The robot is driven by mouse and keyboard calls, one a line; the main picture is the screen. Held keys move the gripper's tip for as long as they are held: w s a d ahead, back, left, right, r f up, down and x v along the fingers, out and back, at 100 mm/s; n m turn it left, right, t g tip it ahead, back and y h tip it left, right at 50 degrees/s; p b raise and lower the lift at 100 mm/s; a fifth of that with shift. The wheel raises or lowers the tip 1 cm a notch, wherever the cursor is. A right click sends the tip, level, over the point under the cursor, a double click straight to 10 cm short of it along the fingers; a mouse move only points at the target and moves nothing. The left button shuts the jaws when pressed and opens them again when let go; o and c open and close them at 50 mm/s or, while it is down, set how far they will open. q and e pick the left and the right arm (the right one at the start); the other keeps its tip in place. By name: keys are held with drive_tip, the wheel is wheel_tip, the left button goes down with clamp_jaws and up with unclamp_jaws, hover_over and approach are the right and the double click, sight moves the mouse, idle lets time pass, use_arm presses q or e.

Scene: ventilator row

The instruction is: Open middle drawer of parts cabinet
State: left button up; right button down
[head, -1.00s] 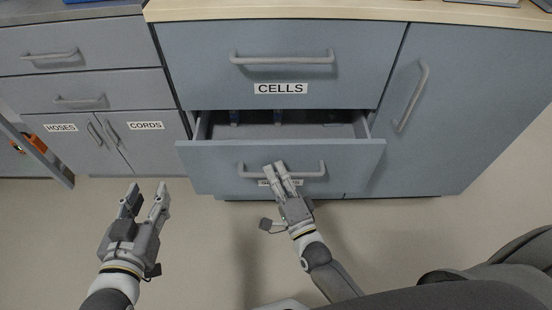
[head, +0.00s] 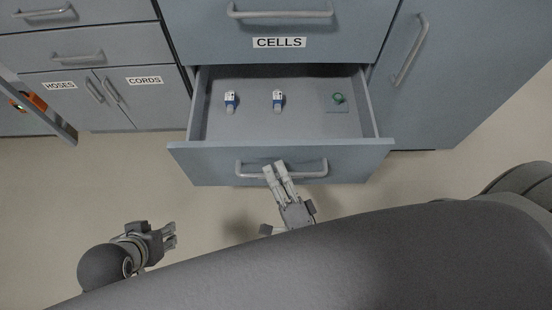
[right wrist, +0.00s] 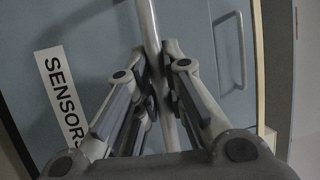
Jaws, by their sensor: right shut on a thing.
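The grey-blue drawer (head: 215,163) below the one marked CELLS stands well open in the head view. The right wrist view shows a SENSORS label (right wrist: 62,95) on its front. My right gripper (head: 275,170) is shut on its bar handle (head: 312,169); in the right wrist view the fingers close around the bar (right wrist: 150,30). Inside lie two small white-and-blue items (head: 231,101) (head: 278,100) and a green round piece (head: 337,98) on a grey square. My left gripper (head: 172,236) is empty, its fingers apart, at the lower left above the floor.
The CELLS drawer (head: 340,30) above is shut. A tall door (head: 440,90) at right and the HOSES and CORDS doors (head: 140,105) at left are shut. An orange item (head: 36,102) on a grey frame stands at far left. Floor in front is clear.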

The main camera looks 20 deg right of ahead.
use_arm(q)
drive_tip(key=shift+s+a+f+g, duration=0.15)
drive_tip(key=shift+s+g, duration=0.15)
drive_tip(key=shift+s, duration=0.2)
use_arm(e)
drive_tip(key=shift+s+a+f, duration=0.1)
drive_tip(key=shift+s, duration=0.35)
drive_tip(key=c, duration=1.8)
unclamp_jaws()
drive_tip(key=shift+o, duration=0.2)
drive_tip(key=v, duration=1.2)
use_arm(q)
drive_tip(key=shift+s, duration=0.1)
use_arm(e)
drive_tip(key=shift+s, duration=0.1)
